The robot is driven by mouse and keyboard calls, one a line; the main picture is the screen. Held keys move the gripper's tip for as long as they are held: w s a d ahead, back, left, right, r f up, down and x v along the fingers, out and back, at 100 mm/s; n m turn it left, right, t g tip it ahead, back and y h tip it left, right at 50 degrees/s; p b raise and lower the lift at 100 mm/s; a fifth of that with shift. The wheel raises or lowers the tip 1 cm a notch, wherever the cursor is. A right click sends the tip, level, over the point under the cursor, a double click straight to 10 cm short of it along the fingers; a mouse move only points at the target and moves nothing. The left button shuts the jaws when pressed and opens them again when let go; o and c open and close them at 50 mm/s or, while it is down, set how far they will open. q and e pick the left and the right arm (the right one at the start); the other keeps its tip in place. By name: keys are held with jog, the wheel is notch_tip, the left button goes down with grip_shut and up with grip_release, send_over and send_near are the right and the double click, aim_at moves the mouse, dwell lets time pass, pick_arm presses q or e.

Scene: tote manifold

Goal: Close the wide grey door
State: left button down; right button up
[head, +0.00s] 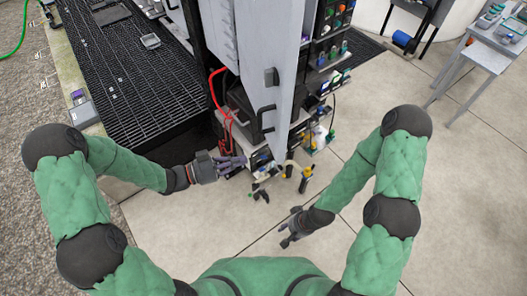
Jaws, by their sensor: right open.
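The wide grey door (284,75) stands open, jutting out from the dark cabinet toward me, with its lower corner pointing down the picture. My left gripper (236,162) is below and left of the handle, apart from the door. Its fingers are small here and I cannot tell if they are open. My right gripper (287,235) is open and empty over the pale floor, below the door and apart from it.
Red hoses (214,98) hang at the cabinet's left. Shelves of small goods (334,52) stand right of the door. Yellow-and-black items (298,173) are below it. A black grating (125,70) lies left. A grey table (484,57) stands at upper right. The right floor is clear.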

pick_arm(q)
jog(key=p+x, duration=0.2)
jog(key=x, duration=0.6)
jog(key=shift+d+f, duration=0.1)
